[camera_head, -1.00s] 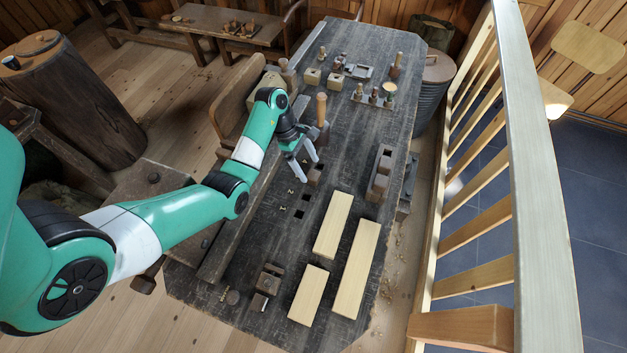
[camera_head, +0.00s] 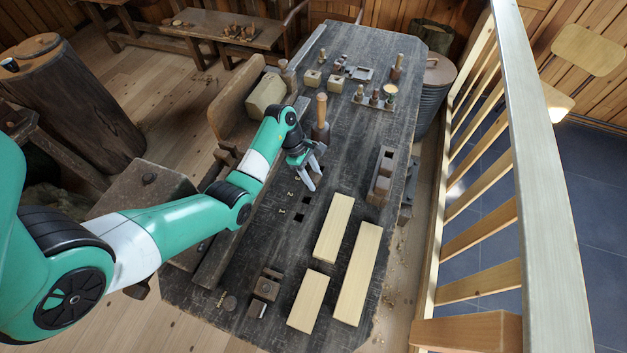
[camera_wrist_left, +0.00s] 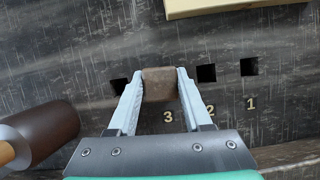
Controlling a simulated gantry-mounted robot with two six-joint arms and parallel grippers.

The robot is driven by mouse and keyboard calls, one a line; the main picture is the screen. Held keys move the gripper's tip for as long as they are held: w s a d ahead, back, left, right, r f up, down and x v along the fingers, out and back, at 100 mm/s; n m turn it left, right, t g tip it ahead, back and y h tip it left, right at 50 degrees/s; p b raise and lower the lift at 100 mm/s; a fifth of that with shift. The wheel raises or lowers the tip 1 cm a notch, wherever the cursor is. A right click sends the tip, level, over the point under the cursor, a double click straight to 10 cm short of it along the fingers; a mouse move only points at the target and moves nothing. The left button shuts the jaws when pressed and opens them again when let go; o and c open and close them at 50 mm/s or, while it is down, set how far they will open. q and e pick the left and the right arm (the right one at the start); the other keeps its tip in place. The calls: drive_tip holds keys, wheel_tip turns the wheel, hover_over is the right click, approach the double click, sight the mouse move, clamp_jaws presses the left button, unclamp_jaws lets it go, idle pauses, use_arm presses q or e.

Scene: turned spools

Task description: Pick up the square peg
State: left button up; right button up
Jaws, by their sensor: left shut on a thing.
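The square peg (camera_wrist_left: 159,84) is a brown, square-topped block in the left wrist view. My left gripper (camera_head: 312,183) is shut on it over the dark bench, with one finger on each side. The peg sits above the painted 3, in line with the row of square holes, so it covers that spot. I cannot tell whether its lower end is in a hole or just above one. In the head view the fingers mostly hide the peg. Dark square holes show beside it, one by the 2 (camera_wrist_left: 206,73) and one by the 1 (camera_wrist_left: 249,67).
A mallet (camera_head: 321,119) stands close behind the gripper; it also shows at left in the left wrist view (camera_wrist_left: 48,134). Pale boards (camera_head: 333,228) lie on the near right of the bench. A dark slotted block (camera_head: 381,178) stands at the right edge.

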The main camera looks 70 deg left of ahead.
use_arm(q)
clamp_jaws()
drive_tip(key=shift+r, duration=0.1)
